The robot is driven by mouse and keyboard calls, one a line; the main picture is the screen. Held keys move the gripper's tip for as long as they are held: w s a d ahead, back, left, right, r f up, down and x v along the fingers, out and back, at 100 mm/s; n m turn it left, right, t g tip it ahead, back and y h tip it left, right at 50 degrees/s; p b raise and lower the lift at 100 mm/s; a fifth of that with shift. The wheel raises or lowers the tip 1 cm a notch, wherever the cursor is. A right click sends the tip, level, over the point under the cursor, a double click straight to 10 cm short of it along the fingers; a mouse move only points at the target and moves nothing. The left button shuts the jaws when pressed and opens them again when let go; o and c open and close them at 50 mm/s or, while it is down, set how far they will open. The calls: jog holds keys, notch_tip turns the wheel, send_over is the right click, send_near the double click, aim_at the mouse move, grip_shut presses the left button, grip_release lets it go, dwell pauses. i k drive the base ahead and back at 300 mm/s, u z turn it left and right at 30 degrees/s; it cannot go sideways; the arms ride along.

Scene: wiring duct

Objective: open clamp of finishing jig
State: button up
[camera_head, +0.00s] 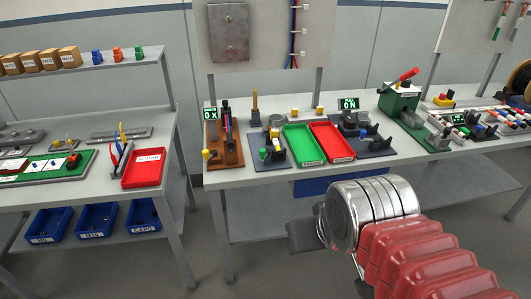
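Several fixtures stand on the middle bench, but their labels are too small to read, so I cannot tell which is the finishing jig. A brown-based fixture (229,155) with upright dark parts is at the left end. A dark-based fixture (277,162) with a green knob is beside it. Another dark-based fixture (378,147) stands right of the red tray. No clamp's state can be made out. My gripper (301,236) shows as a dark grey part in front of the bench, apart from all fixtures. Its fingers are mostly hidden behind my chrome wrist.
A green tray (305,144) and a red tray (333,139) lie between the fixtures. A green machine with a red lever (400,98) stands to the right. A left bench holds another red tray (144,168). The floor between the benches looks clear.

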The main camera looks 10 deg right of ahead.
aim_at(263, 153)
jog(key=i, duration=1)
jog(key=z, duration=0.05)
jog(key=k, duration=1.3)
jog(key=u, duration=0.4)
jog(key=i, duration=1.35)
jog(key=u, duration=0.2)
